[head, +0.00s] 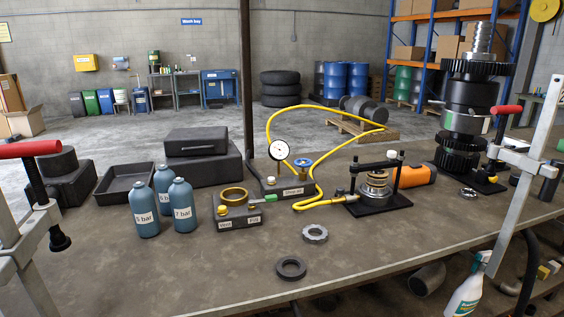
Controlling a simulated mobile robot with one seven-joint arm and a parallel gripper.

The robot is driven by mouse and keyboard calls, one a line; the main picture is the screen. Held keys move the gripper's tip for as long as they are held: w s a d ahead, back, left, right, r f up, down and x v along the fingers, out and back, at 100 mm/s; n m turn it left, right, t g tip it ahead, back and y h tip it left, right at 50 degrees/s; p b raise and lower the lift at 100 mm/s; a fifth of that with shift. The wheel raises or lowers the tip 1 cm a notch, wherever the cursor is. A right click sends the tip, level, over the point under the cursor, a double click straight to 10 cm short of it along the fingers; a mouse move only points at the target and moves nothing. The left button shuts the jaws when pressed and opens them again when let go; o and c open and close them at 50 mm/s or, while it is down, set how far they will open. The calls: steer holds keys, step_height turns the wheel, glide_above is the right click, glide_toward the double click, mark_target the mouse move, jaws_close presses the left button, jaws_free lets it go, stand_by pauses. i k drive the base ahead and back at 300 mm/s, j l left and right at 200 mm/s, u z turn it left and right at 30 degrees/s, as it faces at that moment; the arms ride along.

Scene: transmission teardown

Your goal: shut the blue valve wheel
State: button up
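The blue valve wheel (303,164) is small and round and sits at the middle of the bench, on a dark block (268,186) that carries a label too small to read for sure. A round white gauge (279,150) stands on the same block, left of the wheel. A yellow hose (318,107) loops up behind the wheel and down past its right side. I cannot tell from this view how far the wheel is turned. My gripper is not in view.
Several blue bottles (183,206) and a block with a brass ring (233,197) stand left of the wheel. A black press frame (378,198) and a tall gear stack (466,110) stand right. Loose rings (290,268) lie in front. Red-handled clamps (30,149) flank the bench.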

mark_target(304, 162)
steer(key=l+u, duration=0.25)
steer(key=u, duration=0.25)
steer(key=l+u, duration=0.45)
steer(key=k+l+u, duration=0.1)
steer(key=l+u, duration=0.4)
steer(key=l, duration=0.35)
steer(key=k+l, duration=0.1)
steer(key=l, duration=0.3)
steer(key=k+l+u, duration=0.1)
steer(key=l, duration=0.3)
steer(key=k+l, duration=0.1)
steer(key=l, duration=0.3)
steer(key=k+l+u, duration=0.1)
steer(key=l, duration=0.3)
steer(key=k+l+u, duration=0.1)
steer(key=l, duration=0.3)
steer(key=k, duration=0.05)
